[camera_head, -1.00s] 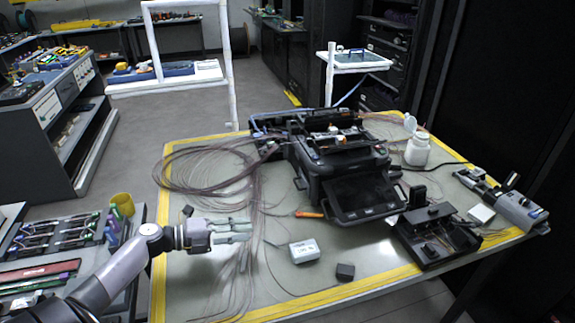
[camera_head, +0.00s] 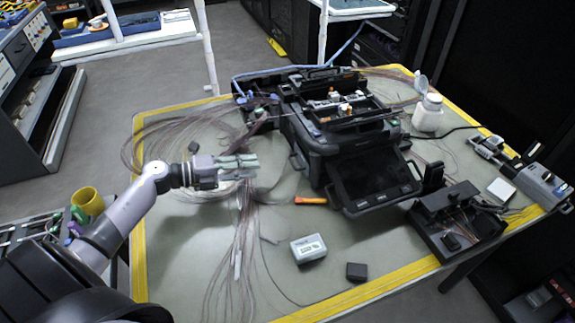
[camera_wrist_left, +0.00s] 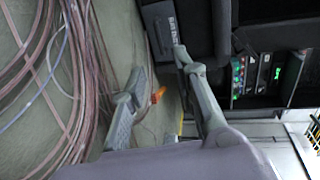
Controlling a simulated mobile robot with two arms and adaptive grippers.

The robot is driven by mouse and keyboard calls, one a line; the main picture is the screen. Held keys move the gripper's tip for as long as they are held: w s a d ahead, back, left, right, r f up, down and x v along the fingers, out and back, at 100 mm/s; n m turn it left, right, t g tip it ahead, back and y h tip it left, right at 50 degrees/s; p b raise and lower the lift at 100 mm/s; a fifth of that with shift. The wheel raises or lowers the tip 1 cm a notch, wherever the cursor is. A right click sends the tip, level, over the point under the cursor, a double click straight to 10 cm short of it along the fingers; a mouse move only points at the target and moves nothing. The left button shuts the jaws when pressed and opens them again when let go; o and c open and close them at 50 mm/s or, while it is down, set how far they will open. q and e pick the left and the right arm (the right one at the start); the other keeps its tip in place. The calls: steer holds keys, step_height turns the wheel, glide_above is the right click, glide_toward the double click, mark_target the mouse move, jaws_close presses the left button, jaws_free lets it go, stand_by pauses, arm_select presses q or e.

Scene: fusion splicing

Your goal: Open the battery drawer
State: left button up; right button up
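The black fusion splicer (camera_head: 322,140) stands on the table at the back centre, its screen (camera_head: 373,178) tilted toward the front. In the left wrist view its dark side (camera_wrist_left: 172,22) shows at the top with blurred white lettering. I cannot make out the battery drawer's edges in either view. My left gripper (camera_head: 255,166) is level above the table, left of the splicer and apart from it, fingers pointing right. In the left wrist view the left gripper's fingers (camera_wrist_left: 160,66) are apart with nothing between them. My right gripper is not in view.
Loose fibres (camera_head: 165,135) lie on the table around and below my left gripper. An orange tool (camera_head: 310,200), a grey-white box (camera_head: 308,248) and a small black block (camera_head: 356,271) lie in front of the splicer. A white bottle (camera_head: 428,113) and a black device (camera_head: 455,222) stand right.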

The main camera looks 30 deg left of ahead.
mark_target(288, 174)
arm_select(q)
steer(key=b+x, duration=0.2)
steer(key=x, duration=0.8)
steer(key=shift+w+f, duration=0.2)
steer(key=shift+w, duration=0.05)
steer(key=shift+w+d+f, duration=0.1)
steer(key=shift+w+d, duration=0.35)
steer(key=shift+d, duration=0.05)
steer(key=shift+w+d, duration=0.1)
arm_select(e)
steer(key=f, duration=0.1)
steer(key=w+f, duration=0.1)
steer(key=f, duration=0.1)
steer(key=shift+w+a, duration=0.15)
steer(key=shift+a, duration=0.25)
arm_select(q)
jaws_close()
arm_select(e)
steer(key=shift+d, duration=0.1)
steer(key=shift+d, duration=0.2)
